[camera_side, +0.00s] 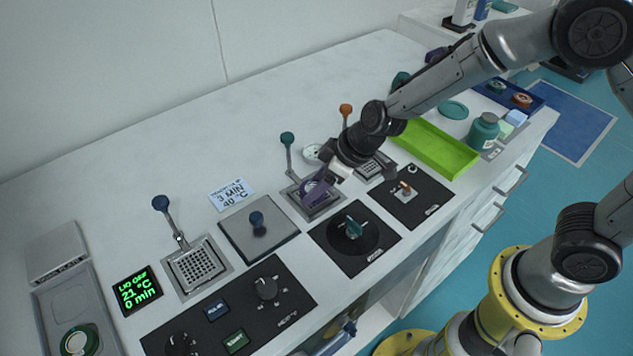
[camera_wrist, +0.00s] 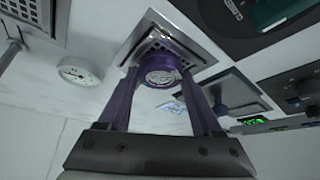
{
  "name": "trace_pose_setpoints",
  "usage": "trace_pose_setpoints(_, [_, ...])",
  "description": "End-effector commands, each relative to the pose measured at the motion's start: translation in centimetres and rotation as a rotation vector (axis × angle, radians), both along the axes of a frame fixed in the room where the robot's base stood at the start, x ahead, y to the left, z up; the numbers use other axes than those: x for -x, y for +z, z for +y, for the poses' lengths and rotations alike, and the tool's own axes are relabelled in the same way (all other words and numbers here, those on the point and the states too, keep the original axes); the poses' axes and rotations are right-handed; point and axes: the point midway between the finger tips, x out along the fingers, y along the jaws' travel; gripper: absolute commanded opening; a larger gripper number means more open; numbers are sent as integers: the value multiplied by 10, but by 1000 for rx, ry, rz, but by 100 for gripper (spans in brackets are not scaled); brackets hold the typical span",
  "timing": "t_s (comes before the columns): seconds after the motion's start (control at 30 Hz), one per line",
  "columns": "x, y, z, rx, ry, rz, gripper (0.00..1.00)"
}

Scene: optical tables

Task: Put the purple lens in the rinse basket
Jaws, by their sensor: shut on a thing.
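My gripper (camera_side: 318,192) is shut on the purple lens (camera_wrist: 160,62), a round purple-rimmed piece that sits between the two fingertips in the wrist view. In the side view the gripper and a bit of purple are at the middle basket (camera_side: 331,209), a square metal basket with a teal-knobbed handle. The wrist view shows this basket's rim (camera_wrist: 203,50) right behind the lens. I cannot tell whether the lens touches the basket floor. Two similar baskets show in the side view: one with a blue knob (camera_side: 196,268) and one with an orange knob (camera_side: 376,167). No basket label is readable.
A square lid with a blue knob (camera_side: 258,224) and a display reading "LID OFF 21 °C 0 min" (camera_side: 137,290) lie left. Black panels with a teal knob (camera_side: 354,227) and an orange switch (camera_side: 405,190) are in front. A green tray (camera_side: 450,152) stands right. A dial gauge (camera_wrist: 80,73) lies behind.

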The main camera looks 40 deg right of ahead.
Motion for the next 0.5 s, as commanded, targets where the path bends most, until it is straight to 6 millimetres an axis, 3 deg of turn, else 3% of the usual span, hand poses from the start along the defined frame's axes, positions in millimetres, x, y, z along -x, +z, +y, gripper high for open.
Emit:
trace_pose_setpoints(0.03, [0, -1, 0, 0, 0, 0, 68])
trace_pose_setpoints(0.2, [0, -1, 0, 0, 0, 0, 96])
trace_pose_setpoints(0.5, [0, 0, 0, 0, 0, 0, 96])
